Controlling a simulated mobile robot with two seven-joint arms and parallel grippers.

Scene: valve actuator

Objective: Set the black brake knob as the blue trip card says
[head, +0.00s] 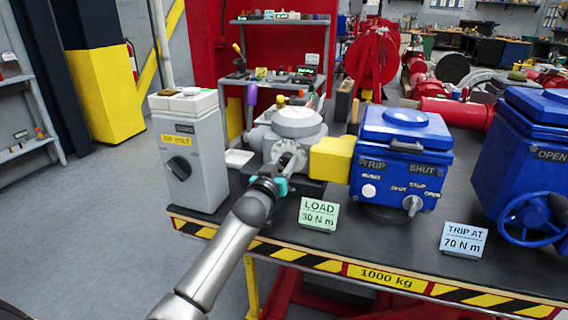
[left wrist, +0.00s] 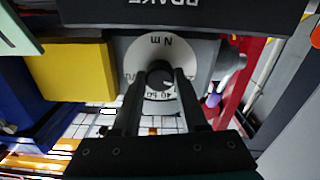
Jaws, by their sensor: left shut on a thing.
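The blue trip card (head: 463,240) stands at the right front of the bench and reads "TRIP AT 70 N m". The white brake dial (head: 291,155) is on the front of the grey unit in the middle; it also shows upside down in the left wrist view (left wrist: 152,47), with "N m", "40" and "60" legible. My left gripper (head: 279,183) is at this dial. In the left wrist view its fingers (left wrist: 160,82) are shut on the black brake knob (left wrist: 158,73), one on each side. The knob's exact setting is not clear. My right gripper is out of view.
A green card (head: 319,214) reads "LOAD 30 N m". A grey box with another black knob (head: 179,168) stands left. A yellow block (head: 330,160) joins the grey unit to a blue actuator (head: 403,140). A blue handwheel (head: 530,219) is at the right.

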